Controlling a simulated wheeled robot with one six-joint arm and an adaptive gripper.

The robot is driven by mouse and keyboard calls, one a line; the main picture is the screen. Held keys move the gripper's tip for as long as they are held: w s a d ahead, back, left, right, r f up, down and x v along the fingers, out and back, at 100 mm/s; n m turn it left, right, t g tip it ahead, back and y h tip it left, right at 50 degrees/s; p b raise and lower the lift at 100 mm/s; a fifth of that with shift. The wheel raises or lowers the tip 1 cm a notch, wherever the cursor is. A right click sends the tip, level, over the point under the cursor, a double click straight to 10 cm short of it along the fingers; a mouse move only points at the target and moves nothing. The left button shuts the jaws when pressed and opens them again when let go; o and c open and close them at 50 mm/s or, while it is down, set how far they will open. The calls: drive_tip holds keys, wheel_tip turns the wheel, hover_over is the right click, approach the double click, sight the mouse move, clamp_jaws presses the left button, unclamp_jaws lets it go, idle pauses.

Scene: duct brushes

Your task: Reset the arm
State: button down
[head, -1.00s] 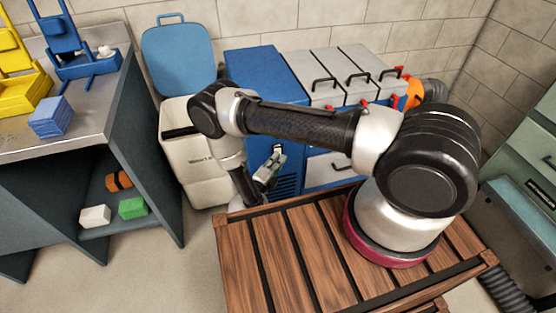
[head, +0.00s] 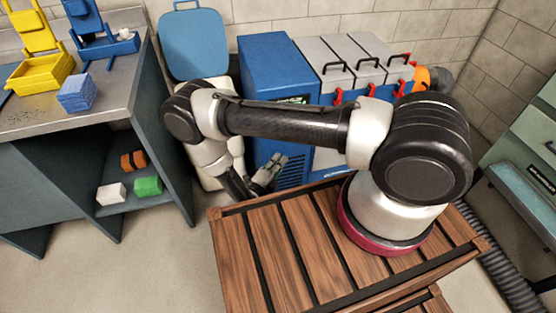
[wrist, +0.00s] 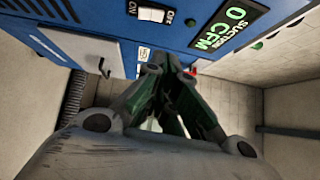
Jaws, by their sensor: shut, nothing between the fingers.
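The blue machine also fills the top of the wrist view (wrist: 200,22), with a switch (wrist: 152,13) and a green display reading 0 CFM (wrist: 232,24).
A grey hose (head: 505,255) runs at right.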

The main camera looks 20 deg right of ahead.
idle(0.4)
drive_tip(key=s+d+m+g+h, duration=0.2)
drive_tip(key=s+d+m+g, duration=0.2)
drive_tip(key=s+d+m, duration=0.15)
drive_tip(key=s+d+r+m+g+y, duration=0.15)
drive_tip(key=r+m+g+y, duration=0.25)
drive_tip(key=r+m, duration=0.65)
drive_tip(key=s+r+m+g+y, duration=0.3)
drive_tip(key=r+m+g, duration=0.2)
drive_tip(key=r+m, duration=0.6)
drive_tip(key=s+d+r+m+g+y, duration=0.1)
drive_tip(key=s+r+m+g+y, duration=0.25)
drive_tip(key=r+m, duration=0.7)
drive_tip(key=s+d+r+m+t+y, duration=0.2)
drive_tip(key=s+d+r+m+t, duration=0.1)
drive_tip(key=r, duration=0.7)
drive_tip(key=s+d+r+m+t+y, duration=0.3)
drive_tip(key=s+d+r+t, duration=0.1)
drive_tip(key=r, duration=0.6)
drive_tip(key=shift+r+t, duration=0.15)
drive_tip(key=shift+t, duration=0.6)
